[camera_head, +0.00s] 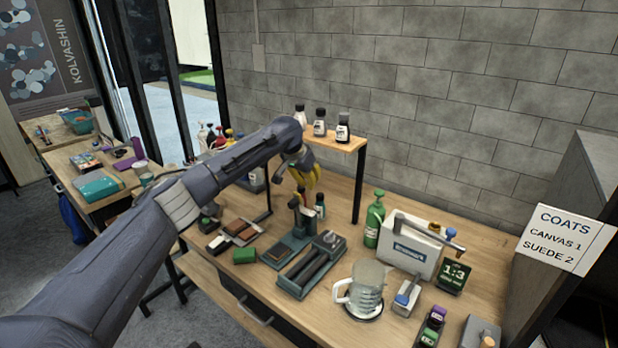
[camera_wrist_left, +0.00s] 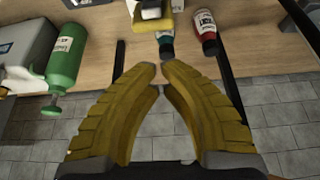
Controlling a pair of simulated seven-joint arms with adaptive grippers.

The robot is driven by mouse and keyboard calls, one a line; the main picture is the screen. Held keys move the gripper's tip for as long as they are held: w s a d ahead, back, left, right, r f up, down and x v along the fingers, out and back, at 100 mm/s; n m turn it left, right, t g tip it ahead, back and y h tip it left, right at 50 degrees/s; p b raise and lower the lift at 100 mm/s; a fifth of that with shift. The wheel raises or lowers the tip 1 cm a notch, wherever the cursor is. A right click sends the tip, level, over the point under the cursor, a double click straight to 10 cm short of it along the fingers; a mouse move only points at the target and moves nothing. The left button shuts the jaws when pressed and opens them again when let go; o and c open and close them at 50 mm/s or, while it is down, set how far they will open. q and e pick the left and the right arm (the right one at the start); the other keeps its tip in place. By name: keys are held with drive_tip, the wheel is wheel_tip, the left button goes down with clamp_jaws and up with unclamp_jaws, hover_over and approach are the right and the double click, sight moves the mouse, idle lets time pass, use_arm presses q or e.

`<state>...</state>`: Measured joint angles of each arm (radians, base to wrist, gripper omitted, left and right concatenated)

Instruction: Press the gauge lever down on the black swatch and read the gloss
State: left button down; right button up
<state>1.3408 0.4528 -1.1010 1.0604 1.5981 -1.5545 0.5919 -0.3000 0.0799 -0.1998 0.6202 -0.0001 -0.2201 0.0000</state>
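My left gripper (camera_head: 308,186) has yellow fingers and is over the middle of the workbench, above a green upright device (camera_head: 301,218) on a dark base (camera_head: 283,252). The device may be the gauge; its lever cannot be made out. In the left wrist view the gripper (camera_wrist_left: 158,70) has its fingertips close together with nothing between them. The gauge reading is not visible. My right gripper is out of view.
A grey-green tray (camera_head: 290,286) with dark bars stands in front of the device. A glass jug (camera_head: 366,284), a green bottle (camera_head: 374,222) and a white box (camera_head: 407,248) stand to its right. A raised shelf (camera_head: 338,140) with small bottles is behind.

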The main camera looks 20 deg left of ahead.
use_arm(q)
drive_tip(key=shift+s+a+f, duration=0.15)
drive_tip(key=shift+s+a, duration=0.15)
drive_tip(key=shift+s, duration=0.45)
drive_tip(key=shift+s+a+f, duration=0.1)
drive_tip(key=shift+s+a, duration=0.2)
drive_tip(key=shift+s, duration=0.45)
drive_tip(key=shift+d, duration=0.1)
